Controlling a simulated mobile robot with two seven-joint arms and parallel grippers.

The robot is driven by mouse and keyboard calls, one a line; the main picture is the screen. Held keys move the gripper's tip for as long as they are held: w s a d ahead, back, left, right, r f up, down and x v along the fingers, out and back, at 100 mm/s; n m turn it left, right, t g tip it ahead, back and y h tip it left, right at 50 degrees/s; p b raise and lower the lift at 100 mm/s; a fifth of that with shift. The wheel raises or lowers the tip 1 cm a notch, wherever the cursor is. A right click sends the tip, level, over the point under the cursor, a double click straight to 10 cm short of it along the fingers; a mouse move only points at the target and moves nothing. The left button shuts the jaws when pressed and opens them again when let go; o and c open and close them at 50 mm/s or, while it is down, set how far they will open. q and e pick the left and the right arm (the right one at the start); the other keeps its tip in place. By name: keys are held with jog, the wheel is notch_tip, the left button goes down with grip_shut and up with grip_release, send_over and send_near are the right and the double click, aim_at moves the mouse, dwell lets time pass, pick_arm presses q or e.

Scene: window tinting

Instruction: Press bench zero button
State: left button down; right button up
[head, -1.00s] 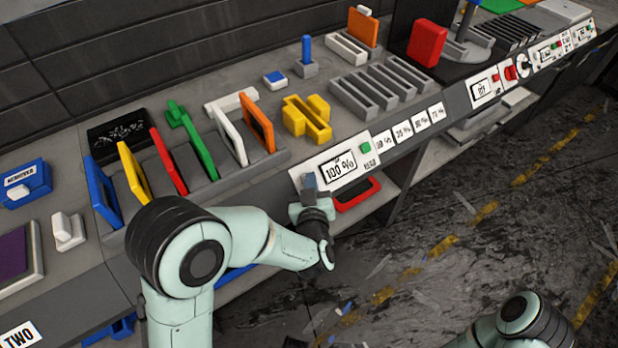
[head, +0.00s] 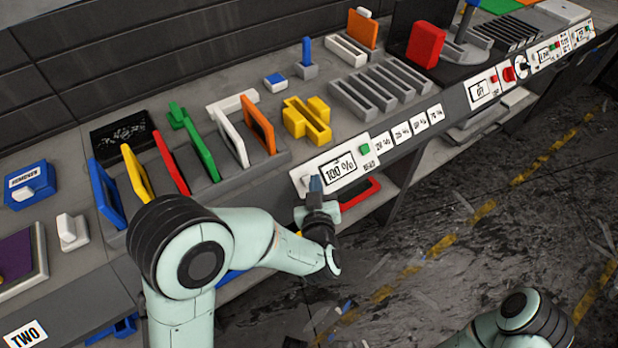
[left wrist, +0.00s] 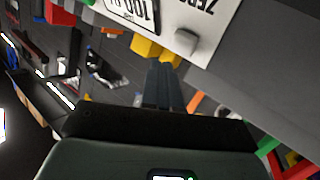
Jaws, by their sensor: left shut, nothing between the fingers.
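The bench panel (head: 355,184) is a white plate with a black-framed display reading "100 %" (head: 339,171). In the left wrist view, a small grey button (left wrist: 187,40) sits beside lettering that appears to read "ZERO". In the head view this button is mostly hidden by my left gripper (head: 315,183), which is at the panel's left end. My left gripper also shows in the left wrist view (left wrist: 160,68), its fingers together and empty. There the tips lie to the left of and below the grey button, apart from it in the picture. My right gripper is out of view.
A green button (head: 365,149) sits right of the display. Coloured frames stand in a rack behind the panel, with a yellow block (head: 306,119) nearby. A red-rimmed item (head: 360,193) lies below the panel edge.

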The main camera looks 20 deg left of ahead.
pick_arm(q)
jog(key=s+d+r+p, duration=0.1)
jog(key=d+r, duration=0.1)
jog(key=shift+s+d+r+p, duration=0.1)
jog(key=shift+s+r+p, duration=0.25)
jog(key=shift+r+p, duration=0.05)
dwell(0.6)
